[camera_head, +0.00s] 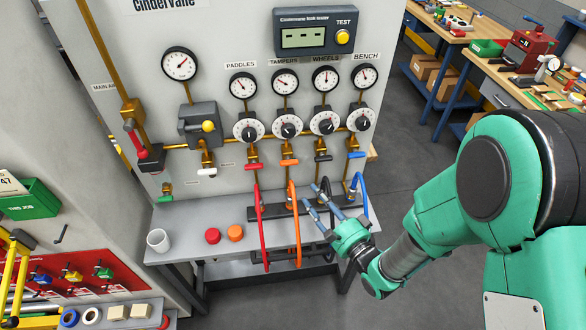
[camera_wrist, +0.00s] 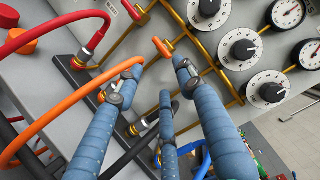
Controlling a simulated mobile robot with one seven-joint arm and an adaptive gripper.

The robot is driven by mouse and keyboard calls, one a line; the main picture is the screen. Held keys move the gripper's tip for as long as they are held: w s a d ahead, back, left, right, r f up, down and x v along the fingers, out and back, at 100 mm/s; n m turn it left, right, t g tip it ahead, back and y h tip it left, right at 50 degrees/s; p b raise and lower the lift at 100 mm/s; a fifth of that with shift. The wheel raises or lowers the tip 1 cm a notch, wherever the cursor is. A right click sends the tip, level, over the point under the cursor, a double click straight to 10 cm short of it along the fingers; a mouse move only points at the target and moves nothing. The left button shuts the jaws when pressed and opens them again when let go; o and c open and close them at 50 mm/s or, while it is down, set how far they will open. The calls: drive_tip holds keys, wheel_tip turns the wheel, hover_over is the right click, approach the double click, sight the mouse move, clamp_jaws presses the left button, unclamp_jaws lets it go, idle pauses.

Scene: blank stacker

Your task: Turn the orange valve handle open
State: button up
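The orange valve handle (camera_head: 289,162) lies crosswise on its brass pipe, below the TAMPERS gauge and dial, with an orange hose (camera_head: 293,215) beneath it. In the wrist view the orange handle (camera_wrist: 162,47) is beyond the fingertips, between the left and right fingers. My gripper (camera_head: 322,200) is open and empty, with its three blue fingers spread. In the head view it is below and right of the orange handle, apart from it. In the wrist view my gripper (camera_wrist: 155,78) has its left finger overlapping the orange hose; contact cannot be told.
A red handle (camera_head: 252,167) is to the left; a black handle (camera_head: 323,158) and a blue handle (camera_head: 356,155) are to the right. Red (camera_head: 262,225) and blue (camera_head: 361,190) hoses hang nearby. A grey shelf (camera_head: 190,221) carries a white cup (camera_head: 158,240) and red and orange caps.

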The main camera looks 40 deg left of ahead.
sight(289, 161)
drive_tip(key=shift+a, duration=0.15)
drive_tip(key=b+x, duration=0.1)
drive_tip(key=x, duration=1.2)
drive_tip(key=shift+w+a+b, duration=0.2)
drive_tip(key=shift+b, duration=0.2)
drive_tip(key=shift+c, duration=0.3)
clamp_jaws()
